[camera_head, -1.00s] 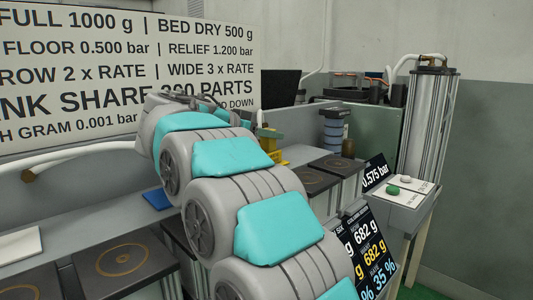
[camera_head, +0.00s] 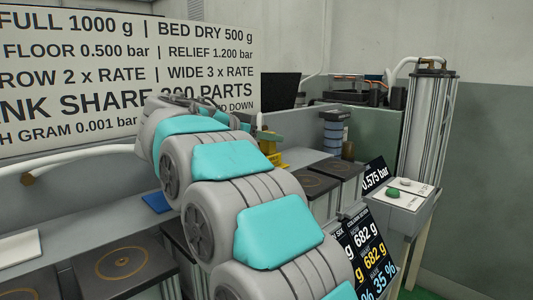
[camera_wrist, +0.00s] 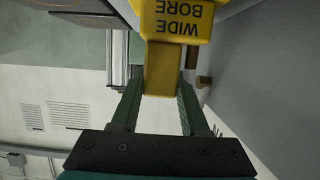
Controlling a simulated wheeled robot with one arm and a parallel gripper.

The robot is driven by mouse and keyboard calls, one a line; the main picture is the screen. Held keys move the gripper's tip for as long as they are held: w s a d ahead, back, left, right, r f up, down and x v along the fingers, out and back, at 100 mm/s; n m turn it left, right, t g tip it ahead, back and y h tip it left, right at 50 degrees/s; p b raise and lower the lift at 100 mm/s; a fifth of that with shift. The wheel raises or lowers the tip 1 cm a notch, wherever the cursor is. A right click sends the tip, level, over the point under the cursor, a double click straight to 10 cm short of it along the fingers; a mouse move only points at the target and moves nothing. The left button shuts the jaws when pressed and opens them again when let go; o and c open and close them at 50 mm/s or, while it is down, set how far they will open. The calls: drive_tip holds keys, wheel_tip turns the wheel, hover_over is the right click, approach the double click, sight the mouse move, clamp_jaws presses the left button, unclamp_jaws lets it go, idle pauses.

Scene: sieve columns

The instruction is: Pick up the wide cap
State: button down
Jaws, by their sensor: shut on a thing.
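The wide cap (camera_wrist: 176,22) is a yellow block marked "WIDE BORE", with the lettering upside down in the wrist view. A narrower yellow grip part (camera_wrist: 163,70) sticks out from it towards my wrist. My gripper (camera_wrist: 162,72) has its two green fingers on either side of this part and is shut on it. In the head view my arm hides most of the gripper. A bit of yellow (camera_head: 272,158) shows just past the arm, but I cannot tell from there how the cap sits.
Dark square pads with rings (camera_head: 122,262) line the bench. A stack of blue-grey discs (camera_head: 333,132) stands behind. A grey wall (camera_wrist: 260,70) lies close beside the gripper.

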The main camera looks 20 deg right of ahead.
drive_tip(key=shift+r, duration=0.1)
wheel_tip(320, 180, up, 9)
drive_tip(key=shift+r, duration=0.2)
drive_tip(key=shift+s+r, duration=0.1)
drive_tip(key=shift+r, duration=0.05)
idle(0.4)
